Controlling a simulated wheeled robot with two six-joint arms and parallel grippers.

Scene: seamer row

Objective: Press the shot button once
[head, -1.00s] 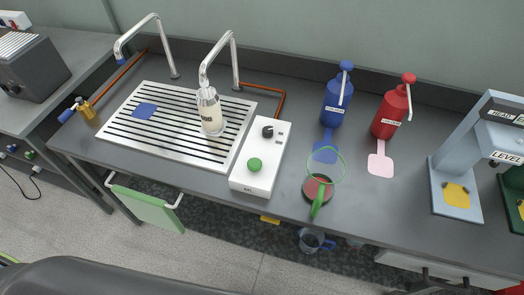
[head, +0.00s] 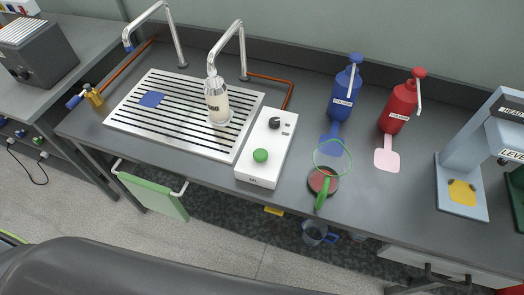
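A white control box (head: 265,150) stands on the grey bench just right of the drain grate. It has a round green button (head: 260,155) near its front end and a black knob (head: 274,122) near its back end. Small lettering on its front edge is too small to read for sure. Nothing touches the button. Neither of my grippers shows in the head view.
A bottle (head: 217,101) stands on the drain grate (head: 150,143) under a tap. Right of the box are a green-handled jug (head: 321,190), a blue pump bottle (head: 346,90) and a red pump bottle (head: 398,104). A light-blue stand (head: 450,172) is at far right.

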